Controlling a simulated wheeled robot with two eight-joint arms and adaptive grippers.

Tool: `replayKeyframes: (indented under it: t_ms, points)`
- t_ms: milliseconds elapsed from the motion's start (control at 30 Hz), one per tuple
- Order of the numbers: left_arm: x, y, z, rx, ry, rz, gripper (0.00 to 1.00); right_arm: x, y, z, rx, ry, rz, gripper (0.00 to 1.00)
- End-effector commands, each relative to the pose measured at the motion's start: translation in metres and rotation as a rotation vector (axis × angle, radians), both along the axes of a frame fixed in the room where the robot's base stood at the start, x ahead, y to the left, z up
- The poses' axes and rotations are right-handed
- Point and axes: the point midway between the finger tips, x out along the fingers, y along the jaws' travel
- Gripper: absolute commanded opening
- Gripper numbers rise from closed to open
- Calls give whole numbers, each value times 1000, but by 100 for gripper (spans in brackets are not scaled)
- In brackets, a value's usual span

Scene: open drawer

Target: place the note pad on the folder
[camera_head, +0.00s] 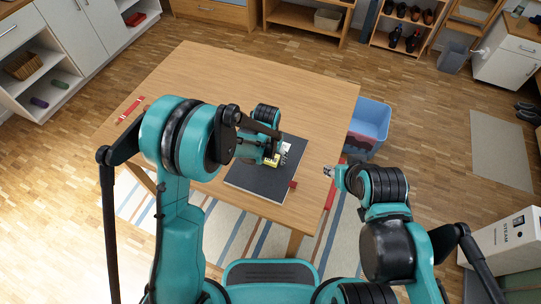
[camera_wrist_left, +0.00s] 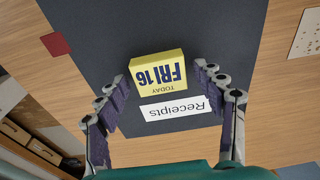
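The note pad (camera_wrist_left: 158,78) is a yellow block reading "FRI 16 TODAY". It lies on the dark grey folder (camera_wrist_left: 105,30), just beside the white "Receipts" label (camera_wrist_left: 182,108). In the head view the pad (camera_head: 272,161) shows as a small yellow patch on the folder (camera_head: 250,180), partly hidden by my left gripper (camera_head: 267,153). In the left wrist view my left gripper (camera_wrist_left: 159,74) is open, with one finger on each side of the pad and a small gap at each. My right gripper (camera_head: 328,172) is beyond the table's right edge, too small to judge.
A red item (camera_head: 130,109) lies at the table's left edge. A blue bin (camera_head: 371,122) stands right of the table (camera_head: 215,75). The far part of the table is clear.

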Motion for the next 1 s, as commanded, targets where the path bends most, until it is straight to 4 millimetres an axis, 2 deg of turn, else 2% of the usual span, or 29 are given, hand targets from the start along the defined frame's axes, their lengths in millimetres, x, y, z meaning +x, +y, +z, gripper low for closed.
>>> replayKeyframes:
  t_ms: [367, 467, 800, 1000]
  points:
    - [0, 0, 6, 0, 0, 0, 72, 0, 0, 6, 0, 0, 0, 40]
    - [-2, 1, 21, 0, 0, 0, 72, 0, 0, 11, 0, 0, 0, 40]
    - [-10, 4, 95, 0, 0, 0, 72, 0, 0, 36, 0, 0, 0, 40]
    - [-13, 5, 119, 0, 0, 0, 72, 0, 0, 42, 0, 0, 0, 40]
